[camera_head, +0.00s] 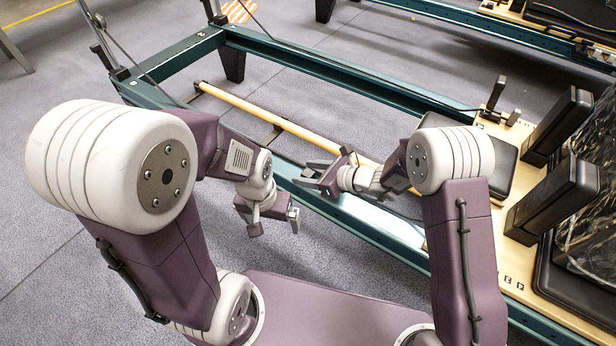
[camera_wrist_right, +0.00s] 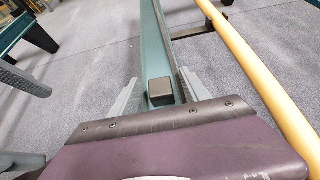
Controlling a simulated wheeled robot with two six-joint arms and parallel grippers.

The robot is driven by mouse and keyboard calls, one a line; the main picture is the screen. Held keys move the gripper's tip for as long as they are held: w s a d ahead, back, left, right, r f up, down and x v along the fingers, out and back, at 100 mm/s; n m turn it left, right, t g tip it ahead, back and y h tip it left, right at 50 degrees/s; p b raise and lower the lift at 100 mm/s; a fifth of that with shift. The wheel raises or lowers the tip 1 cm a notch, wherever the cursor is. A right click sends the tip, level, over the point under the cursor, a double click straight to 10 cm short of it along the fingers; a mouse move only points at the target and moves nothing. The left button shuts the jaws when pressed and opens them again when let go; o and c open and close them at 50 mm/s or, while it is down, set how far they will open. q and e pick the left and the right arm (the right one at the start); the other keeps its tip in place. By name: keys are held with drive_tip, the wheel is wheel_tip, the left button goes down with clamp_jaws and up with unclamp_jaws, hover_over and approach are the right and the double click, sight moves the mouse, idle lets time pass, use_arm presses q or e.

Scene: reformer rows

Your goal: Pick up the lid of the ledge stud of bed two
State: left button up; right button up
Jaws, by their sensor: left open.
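A small dark grey square block (camera_wrist_right: 160,90), which looks like the stud's lid, sits on the teal rail (camera_wrist_right: 155,35) in the right wrist view. My right gripper (camera_wrist_right: 159,78) is open, with one finger on each side of the block in the picture and a gap on both sides. How far the fingertips are above the block is unclear. In the head view my right gripper (camera_head: 318,178) is over the near teal rail (camera_head: 345,218), and I cannot make out the block there. My left gripper (camera_head: 274,226) is open and empty, left of the near rail.
A long wooden bar (camera_head: 250,108) runs beside the rail, close to my right gripper. A black upright pad (camera_head: 556,198) and a wooden deck (camera_head: 520,262) are at the right. Grey floor (camera_head: 70,180) is clear at the left.

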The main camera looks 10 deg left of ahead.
sight(311, 172)
clamp_jaws()
drive_tip(key=shift+r+p, duration=0.45)
drive_tip(key=shift+r, duration=0.05)
drive_tip(key=r+p, duration=0.2)
drive_tip(key=r, duration=0.1)
drive_tip(key=r+p, duration=0.1)
drive_tip(key=shift+w+d+r+p, duration=0.2)
drive_tip(key=shift+d+p, duration=0.1)
drive_tip(key=shift+d, duration=0.1)
drive_tip(key=w+d+r+p, duration=0.4)
drive_tip(key=d+r+p, duration=0.1)
drive_tip(key=d, duration=0.5)
drive_tip(key=shift+r+p, duration=0.3)
drive_tip(key=shift+p, duration=0.1)
